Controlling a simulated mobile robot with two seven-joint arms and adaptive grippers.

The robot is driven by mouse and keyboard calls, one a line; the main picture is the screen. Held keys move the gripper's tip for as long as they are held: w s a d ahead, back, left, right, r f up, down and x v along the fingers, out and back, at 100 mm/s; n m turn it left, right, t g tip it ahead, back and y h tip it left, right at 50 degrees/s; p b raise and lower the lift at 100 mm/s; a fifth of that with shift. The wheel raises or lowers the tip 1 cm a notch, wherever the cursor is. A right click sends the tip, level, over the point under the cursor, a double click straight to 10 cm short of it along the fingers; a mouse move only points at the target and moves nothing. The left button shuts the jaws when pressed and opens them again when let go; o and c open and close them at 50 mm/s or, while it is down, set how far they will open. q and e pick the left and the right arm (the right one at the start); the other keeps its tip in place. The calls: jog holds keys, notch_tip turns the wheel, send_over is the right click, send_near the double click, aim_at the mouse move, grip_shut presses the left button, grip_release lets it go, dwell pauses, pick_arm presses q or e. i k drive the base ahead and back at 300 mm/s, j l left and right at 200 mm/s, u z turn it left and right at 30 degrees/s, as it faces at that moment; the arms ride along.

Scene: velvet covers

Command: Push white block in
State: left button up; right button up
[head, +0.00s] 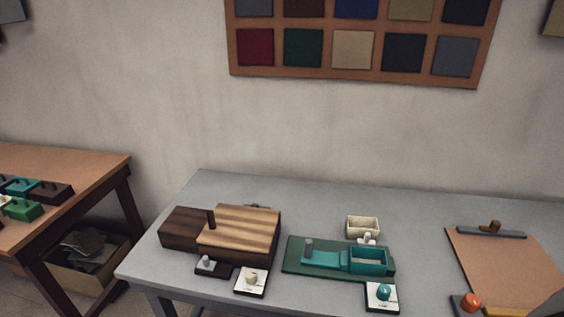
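Several pale pieces are on the grey table (420,205), and I cannot tell which is the white block. A cream open box (362,227) stands behind the green tray, with a small white piece (367,239) at its front. A cream knob-like piece (251,278) sits on a white-topped square at the front of the striped wooden box. A small pale grey-white piece (207,262) sits on a dark base left of it. The green tray (290,262) carries a teal open box (368,260) and a grey peg (308,247). Neither gripper is in view.
A striped wooden box (238,232) with a dark peg stands at the left. A teal knob (383,292) sits on a white square in front. A brown clipboard (505,262) and an orange knob (470,301) are at the right. The table's back edge is largely clear.

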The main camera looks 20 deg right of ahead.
aim_at(365, 242)
jog(key=z, duration=1.3)
